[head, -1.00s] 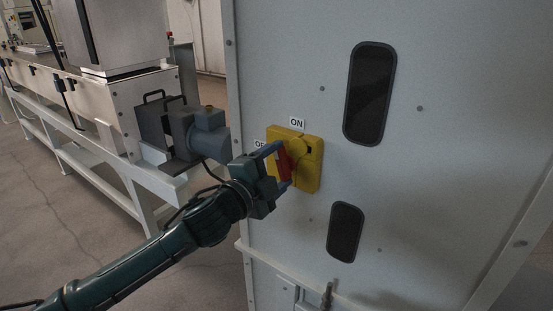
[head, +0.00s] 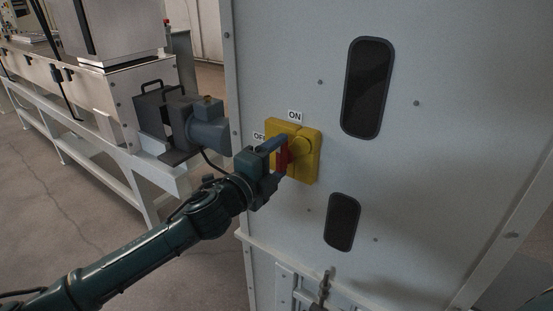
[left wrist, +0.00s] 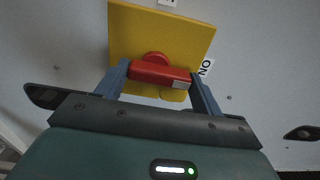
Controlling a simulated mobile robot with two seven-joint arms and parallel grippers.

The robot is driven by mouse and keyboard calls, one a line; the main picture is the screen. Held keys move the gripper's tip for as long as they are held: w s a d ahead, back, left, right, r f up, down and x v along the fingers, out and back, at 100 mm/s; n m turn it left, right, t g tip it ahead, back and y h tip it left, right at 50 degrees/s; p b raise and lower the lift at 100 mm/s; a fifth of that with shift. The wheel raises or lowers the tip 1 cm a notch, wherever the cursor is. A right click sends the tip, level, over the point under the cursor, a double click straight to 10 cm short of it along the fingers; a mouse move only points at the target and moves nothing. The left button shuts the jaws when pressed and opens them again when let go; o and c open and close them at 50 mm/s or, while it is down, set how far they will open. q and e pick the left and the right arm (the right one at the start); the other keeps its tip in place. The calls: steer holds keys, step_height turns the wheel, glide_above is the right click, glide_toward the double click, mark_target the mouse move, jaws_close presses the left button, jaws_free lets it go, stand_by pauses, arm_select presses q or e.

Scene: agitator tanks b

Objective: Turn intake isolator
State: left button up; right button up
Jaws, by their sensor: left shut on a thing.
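The intake isolator is a yellow plate (head: 309,150) with a red handle (head: 282,157) on the pale cabinet front. An ON label (head: 295,116) is above the plate and an OFF label (head: 259,136) is at its upper left. My left gripper (head: 276,158) is shut on the red handle and partly hides it in the head view. In the left wrist view, the red handle (left wrist: 160,74) lies crosswise between the two blue fingers, its pale-marked end towards the ON label (left wrist: 206,67). My right gripper is not in view.
The pale cabinet (head: 410,180) has two dark oval windows (head: 368,88) (head: 342,222). A grey motor (head: 205,128) on a white-framed bench stands left of the cabinet, close to my left arm. A latch (head: 322,290) is low on the cabinet. Open floor shows at lower left.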

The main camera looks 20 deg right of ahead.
arm_select(q)
steer(key=o, duration=1)
steer(key=shift+a, duration=0.1)
steer(key=v, duration=1.3)
steer(key=shift+b, duration=0.4)
